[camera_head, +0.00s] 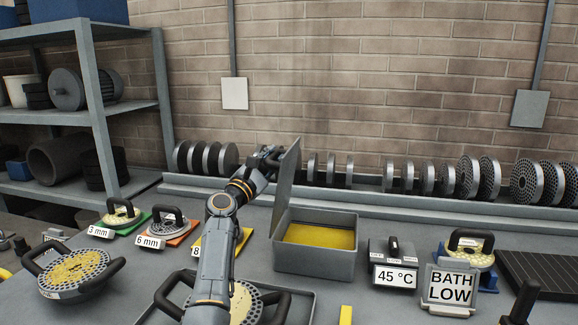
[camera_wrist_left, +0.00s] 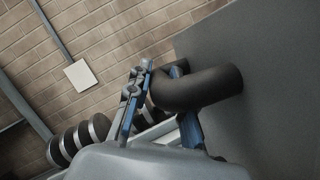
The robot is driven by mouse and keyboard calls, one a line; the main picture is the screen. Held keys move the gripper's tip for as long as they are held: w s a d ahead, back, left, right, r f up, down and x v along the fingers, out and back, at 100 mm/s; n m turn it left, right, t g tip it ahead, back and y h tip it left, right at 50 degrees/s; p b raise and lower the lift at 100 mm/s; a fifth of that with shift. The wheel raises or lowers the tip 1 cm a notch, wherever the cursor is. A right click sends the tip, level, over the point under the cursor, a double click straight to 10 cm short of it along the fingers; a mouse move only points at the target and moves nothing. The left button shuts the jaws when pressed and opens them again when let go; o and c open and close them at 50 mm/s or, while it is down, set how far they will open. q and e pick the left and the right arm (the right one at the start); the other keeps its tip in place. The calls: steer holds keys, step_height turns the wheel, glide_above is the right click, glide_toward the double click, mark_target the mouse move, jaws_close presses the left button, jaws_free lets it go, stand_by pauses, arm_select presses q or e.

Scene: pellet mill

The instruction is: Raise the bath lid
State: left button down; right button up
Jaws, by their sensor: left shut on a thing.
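The bath (camera_head: 314,262) is a grey box with yellow contents on the bench in the head view. Its grey lid (camera_head: 287,185) stands steeply raised along the bath's left side. My left gripper (camera_head: 270,157) is at the lid's left face, near its top. In the left wrist view my left gripper (camera_wrist_left: 158,100) is shut on the lid's black handle (camera_wrist_left: 205,88), with blue-edged fingers on either side of the bar. The lid's flat face (camera_wrist_left: 270,90) fills the right of that view. My right gripper is not in view.
A 45 °C unit (camera_head: 392,264) and a BATH LOW sign (camera_head: 450,285) stand right of the bath. Labelled dies, such as the 6 mm one (camera_head: 168,222), lie to the left. A row of dies (camera_head: 420,178) lines the back rail. A handled die (camera_head: 75,272) sits at front left.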

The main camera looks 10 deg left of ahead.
arm_select(q)
steer(key=shift+a+f+n+t+y+b, duration=0.15)
steer(key=shift+a+n+t+y+b, duration=0.15)
steer(key=shift+a+n, duration=0.65)
steer(key=shift+a+f+n+t+y+b, duration=0.1)
steer(key=shift+a+n+t+y+b, duration=0.2)
steer(key=shift+a+n, duration=0.65)
steer(key=shift+a, duration=0.15)
steer(key=c, duration=1.2)
jaws_free()
steer(key=shift+o, duration=0.2)
steer(key=shift+f, duration=0.15)
steer(key=v, duration=0.7)
steer(key=shift+s, duration=0.25)
